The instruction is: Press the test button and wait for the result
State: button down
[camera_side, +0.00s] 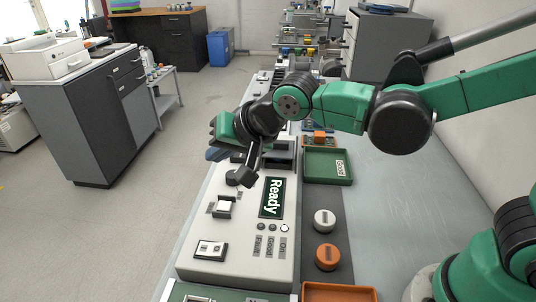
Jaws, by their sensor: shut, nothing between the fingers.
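The white test machine (247,260) stands on the bench with a dark display (272,197) reading "Ready". A white square button (224,206) in a dark frame sits on its left side; its label is too small to read. A white switch (210,249) is nearer the front. Small lamps labelled Fail, Good and On sit below the display, and the On lamp (284,228) looks bright. My gripper (243,178) is shut and empty, pointing down over the machine's far part, beyond the button and apart from it. The arm hides part of the machine's far end.
A green tray (340,181) labelled Good lies right of the machine. A white round part (324,219) and an orange one (328,257) sit beside the machine. An orange tray (340,292) is at the front edge. The grey bench to their right is clear.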

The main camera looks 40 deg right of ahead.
aim_at(227, 207)
jog(key=shift+f, duration=4.25)
jog(key=shift+f, duration=0.15)
jog(key=shift+f, duration=0.25)
jog(key=shift+f, duration=0.45)
jog(key=shift+r, duration=0.9)
jog(key=shift+r, duration=0.1)
jog(key=shift+r, duration=2.4)
